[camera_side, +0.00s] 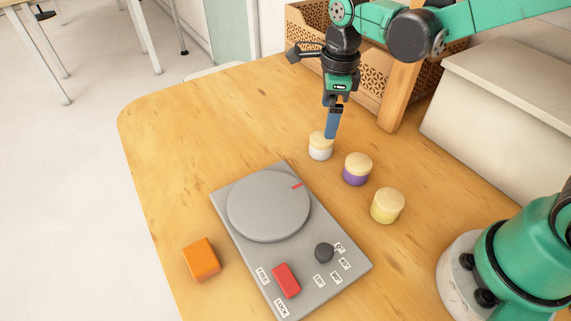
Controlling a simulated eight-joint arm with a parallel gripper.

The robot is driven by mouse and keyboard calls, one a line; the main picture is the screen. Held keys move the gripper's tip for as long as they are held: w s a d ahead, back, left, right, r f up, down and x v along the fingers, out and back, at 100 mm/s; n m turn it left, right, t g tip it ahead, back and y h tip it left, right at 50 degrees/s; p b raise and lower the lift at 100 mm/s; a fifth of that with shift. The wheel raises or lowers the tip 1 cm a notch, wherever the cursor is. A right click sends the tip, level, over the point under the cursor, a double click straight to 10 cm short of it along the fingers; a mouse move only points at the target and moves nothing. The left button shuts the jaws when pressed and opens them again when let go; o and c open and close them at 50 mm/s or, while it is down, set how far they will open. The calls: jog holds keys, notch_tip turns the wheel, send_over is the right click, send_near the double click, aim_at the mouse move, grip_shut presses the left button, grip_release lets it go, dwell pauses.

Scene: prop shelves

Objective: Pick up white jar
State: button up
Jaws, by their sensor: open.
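The white jar (319,152) stands upright on the wooden table, behind the grey turntable device. It has a pale wooden-looking lid and a white body. My gripper (331,132) points down just above the jar, with its blue fingers overlapping the right part of the lid in the picture. The gripper is open, and nothing is seen held in it. Whether the fingers touch the jar or straddle it cannot be told from this side. The fingers hide part of the lid.
A purple jar (357,171) and a yellow jar (387,206) stand in a row to the right. The grey device (236,257) with a round plate is in front, and an orange block (201,259) lies left of it. A perforated wooden crate (306,30) and post (397,98) stand behind.

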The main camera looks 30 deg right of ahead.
aim_at(322, 137)
jog(key=shift+w+a+f+m+g, duration=0.15)
jog(key=shift+f+m, duration=0.2)
jog(key=shift+m, duration=0.25)
jog(key=shift+w+a+f+m+g, duration=0.15)
jog(key=shift+f+m, duration=0.2)
jog(key=shift+m, duration=0.25)
jog(key=shift+d+f, duration=0.1)
jog(key=shift+f, duration=2.75)
jog(key=c, duration=1.4)
jog(key=shift+c, duration=0.2)
jog(key=shift+r, duration=0.1)
